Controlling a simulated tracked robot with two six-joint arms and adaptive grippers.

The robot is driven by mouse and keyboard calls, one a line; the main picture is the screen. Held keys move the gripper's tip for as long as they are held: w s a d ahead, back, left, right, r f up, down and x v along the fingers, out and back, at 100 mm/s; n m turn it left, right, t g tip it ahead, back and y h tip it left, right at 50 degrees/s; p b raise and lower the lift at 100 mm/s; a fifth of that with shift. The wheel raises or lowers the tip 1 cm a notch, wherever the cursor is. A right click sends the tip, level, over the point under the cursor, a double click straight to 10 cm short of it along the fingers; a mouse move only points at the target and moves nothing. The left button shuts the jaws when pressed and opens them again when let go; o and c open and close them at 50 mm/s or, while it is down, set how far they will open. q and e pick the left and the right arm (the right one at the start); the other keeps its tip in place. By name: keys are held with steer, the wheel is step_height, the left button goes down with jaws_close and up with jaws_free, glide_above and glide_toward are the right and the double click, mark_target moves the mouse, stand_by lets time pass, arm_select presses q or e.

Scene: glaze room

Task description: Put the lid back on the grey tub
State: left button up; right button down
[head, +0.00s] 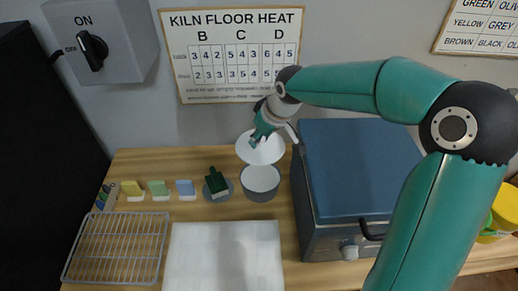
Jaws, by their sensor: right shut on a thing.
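The grey tub (261,194) stands on the wooden worktop, left of the blue-topped box. It is open, and its pale inside shows from above. My right gripper (257,138) is shut on a white round lid (262,155) at the lid's upper middle. The lid shows just above the tub's far rim in the picture and looks raised off the worktop. I cannot tell exactly how high it is or whether it touches the rim. My left gripper is not in view.
A dark green brush (217,184) on a round grey dish sits close left of the tub. The blue-topped box (357,165) stands close right. A white board (224,258) lies in front. A wire rack (115,248) and several small coloured blocks are further left.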

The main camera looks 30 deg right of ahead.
mark_target(263, 148)
step_height(263, 148, down, 5)
steer(key=shift+f+b, duration=0.1)
steer(key=shift+b, duration=0.5)
steer(key=shift+s+f+b, duration=0.1)
steer(key=shift+f+b, duration=1.05)
steer(key=shift+f, duration=0.65)
steer(key=shift+f+b, duration=1.2)
steer(key=shift+f, duration=0.1)
steer(key=shift+r, duration=0.1)
steer(key=shift+f+b, duration=0.2)
steer(key=shift+b, duration=0.5)
steer(key=shift+c, duration=1.8)
jaws_free()
steer(key=shift+r, duration=0.2)
